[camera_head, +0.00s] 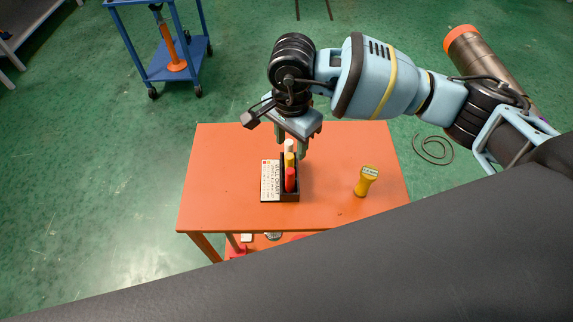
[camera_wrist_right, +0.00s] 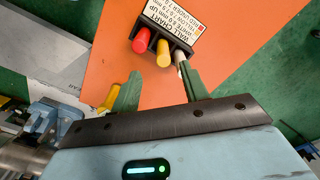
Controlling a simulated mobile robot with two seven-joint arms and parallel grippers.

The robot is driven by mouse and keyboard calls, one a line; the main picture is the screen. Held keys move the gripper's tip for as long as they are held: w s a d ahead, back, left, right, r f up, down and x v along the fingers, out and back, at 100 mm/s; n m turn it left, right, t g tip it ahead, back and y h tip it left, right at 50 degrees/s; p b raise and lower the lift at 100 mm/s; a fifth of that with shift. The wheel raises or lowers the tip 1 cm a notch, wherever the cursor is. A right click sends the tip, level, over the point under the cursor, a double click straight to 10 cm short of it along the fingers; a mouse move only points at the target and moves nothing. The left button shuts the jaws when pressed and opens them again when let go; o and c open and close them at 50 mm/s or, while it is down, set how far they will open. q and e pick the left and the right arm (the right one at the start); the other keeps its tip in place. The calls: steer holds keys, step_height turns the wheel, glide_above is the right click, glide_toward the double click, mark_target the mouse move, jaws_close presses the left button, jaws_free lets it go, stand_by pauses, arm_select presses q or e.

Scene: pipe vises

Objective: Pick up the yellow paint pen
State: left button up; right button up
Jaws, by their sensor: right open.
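The yellow paint pen (camera_head: 289,160) stands in a dark rack (camera_head: 297,196) on the orange table, between a red pen (camera_head: 290,180) and a white pen (camera_head: 289,146). My right gripper (camera_head: 291,152) points down at the far end of the rack and is open, with nothing held. In the right wrist view the yellow pen (camera_wrist_right: 163,54) lies just ahead of the gap between the green fingertips (camera_wrist_right: 160,72). The red pen (camera_wrist_right: 141,40) is to its left, and the white pen (camera_wrist_right: 180,60) is close to the right finger. My left gripper is not in view.
A white label card (camera_head: 270,181) is beside the rack. A yellow, waisted object (camera_head: 365,182) stands on the right of the orange table (camera_head: 225,170). A blue trolley (camera_head: 150,60) stands behind at left. The table's left side is clear.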

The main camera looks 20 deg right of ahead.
mark_target(290, 156)
steer(key=shift+w+f, duration=0.15)
steer(key=shift+f, duration=1.8)
steer(key=shift+w+f, duration=0.15)
steer(key=shift+f, duration=1.8)
jaws_close()
steer(key=shift+r, duration=0.15)
step_height(290, 156, up, 10)
steer(key=shift+f, duration=0.1)
steer(key=shift+s+d+n, duration=0.25)
steer(key=shift+d+n, duration=0.15)
steer(key=shift+n, duration=0.1)
steer(key=s+d+n, duration=0.7)
steer(key=s+n, duration=0.1)
steer(key=n, duration=0.3)
steer(key=shift+s+r, duration=0.3)
steer(key=shift+s, duration=0.05)
